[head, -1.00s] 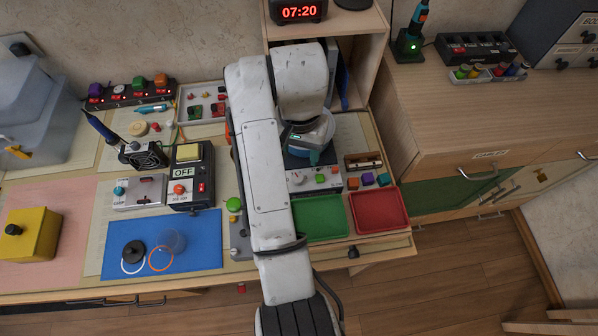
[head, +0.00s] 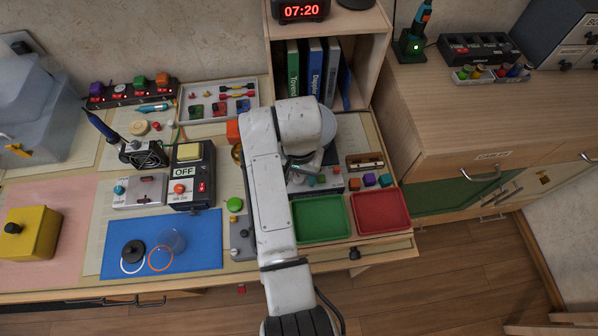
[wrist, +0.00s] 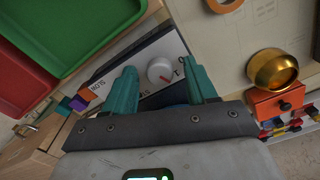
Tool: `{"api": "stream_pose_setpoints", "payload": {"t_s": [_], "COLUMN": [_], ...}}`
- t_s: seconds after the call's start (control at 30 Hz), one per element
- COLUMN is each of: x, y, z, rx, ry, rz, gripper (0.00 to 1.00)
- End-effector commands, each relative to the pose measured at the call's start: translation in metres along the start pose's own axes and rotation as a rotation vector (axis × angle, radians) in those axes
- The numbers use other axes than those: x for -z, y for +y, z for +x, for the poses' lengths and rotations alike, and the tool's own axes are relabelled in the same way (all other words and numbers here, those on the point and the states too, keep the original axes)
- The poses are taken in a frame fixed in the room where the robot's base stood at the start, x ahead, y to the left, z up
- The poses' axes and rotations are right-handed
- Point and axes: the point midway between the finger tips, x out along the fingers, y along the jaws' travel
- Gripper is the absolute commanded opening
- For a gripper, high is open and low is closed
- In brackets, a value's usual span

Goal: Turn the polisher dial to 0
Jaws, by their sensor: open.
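The polisher dial (wrist: 159,70) is a round pale knob with a red pointer line, on the light front panel of a grey box (wrist: 165,48) in the wrist view. Its pointer slants down and to the right in that picture. My gripper (wrist: 160,64) is open, with one teal finger on each side of the dial. I cannot tell whether the fingers touch it. Lettering on the panel is partly covered by the fingers. In the head view my arm hides most of the box (head: 333,171) and the dial.
A green tray (head: 320,218) and a red tray (head: 380,211) lie in front of the box. Small coloured blocks (head: 369,180) sit to its right. A brass bowl (wrist: 272,69) and an orange drawer box (wrist: 278,102) stand beside it in the wrist view. Books (head: 312,72) stand behind.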

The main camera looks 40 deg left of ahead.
Motion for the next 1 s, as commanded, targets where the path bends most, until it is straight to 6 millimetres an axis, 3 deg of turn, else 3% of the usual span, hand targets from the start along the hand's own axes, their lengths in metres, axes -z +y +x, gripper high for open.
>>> {"api": "stream_pose_setpoints", "payload": {"t_s": [0.17,0.73,1.0], "x": [-0.0001,-0.0001,0.0000], "y": [0.0001,0.0002,0.0007], "z": [0.0000,-0.0002,-0.0014], "rx": [0.000,0.000,-0.002], "ry": [0.000,0.000,-0.001], "rz": [0.000,0.000,-0.032], "gripper": [0.55,0.01,0.01]}}
